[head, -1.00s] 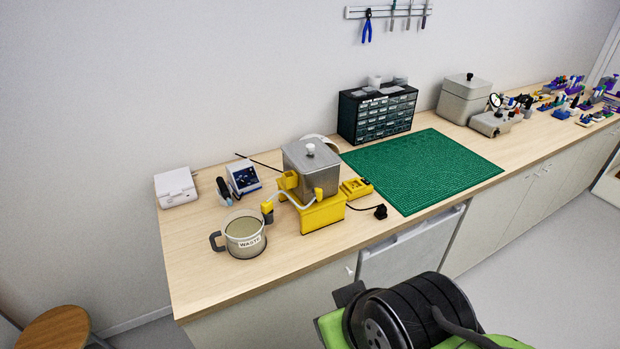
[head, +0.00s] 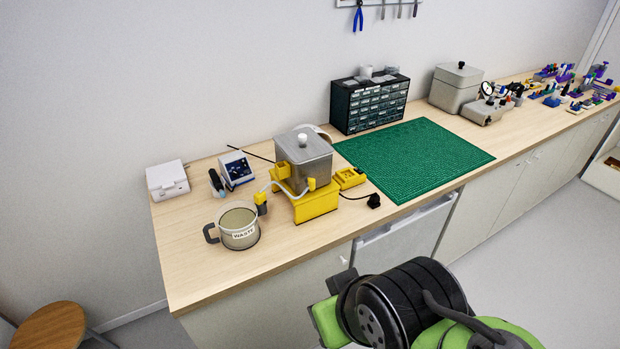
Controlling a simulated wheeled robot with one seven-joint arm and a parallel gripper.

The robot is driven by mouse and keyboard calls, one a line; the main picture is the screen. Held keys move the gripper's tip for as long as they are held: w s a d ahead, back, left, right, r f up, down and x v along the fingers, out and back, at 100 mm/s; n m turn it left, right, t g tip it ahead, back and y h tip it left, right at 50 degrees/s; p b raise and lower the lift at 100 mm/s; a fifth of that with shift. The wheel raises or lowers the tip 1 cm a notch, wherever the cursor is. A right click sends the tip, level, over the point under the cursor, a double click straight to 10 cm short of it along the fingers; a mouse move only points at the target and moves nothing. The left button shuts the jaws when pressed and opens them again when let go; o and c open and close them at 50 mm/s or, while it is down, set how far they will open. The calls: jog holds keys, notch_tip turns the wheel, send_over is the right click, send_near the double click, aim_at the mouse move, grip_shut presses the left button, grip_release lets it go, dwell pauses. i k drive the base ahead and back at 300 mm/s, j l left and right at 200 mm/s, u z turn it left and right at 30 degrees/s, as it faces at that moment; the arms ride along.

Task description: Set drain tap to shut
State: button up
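A grey metal tank (head: 306,160) with a white lid knob stands on a yellow stand (head: 317,206) at the left part of the bench. A pale hose (head: 283,188) runs across the tank's lower front to a yellow end piece (head: 261,198) at the rim of the waste pot (head: 240,229). A small yellow piece (head: 312,184) low on the tank's front may be the drain tap; its setting is too small to tell. My black and green arm is at the bottom right, apart from the tank. My gripper is not in view.
A yellow block (head: 350,178) and a black plug (head: 374,201) lie right of the tank. A small display unit (head: 237,169) and a white box (head: 167,181) stand to the left. The green mat (head: 420,155) is clear. A stool (head: 50,328) stands at lower left.

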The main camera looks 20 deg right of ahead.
aim_at(311, 181)
jog(key=i+l+u, duration=0.1)
jog(key=i+u, duration=0.25)
jog(key=i+l+u, duration=0.1)
jog(key=u, duration=0.25)
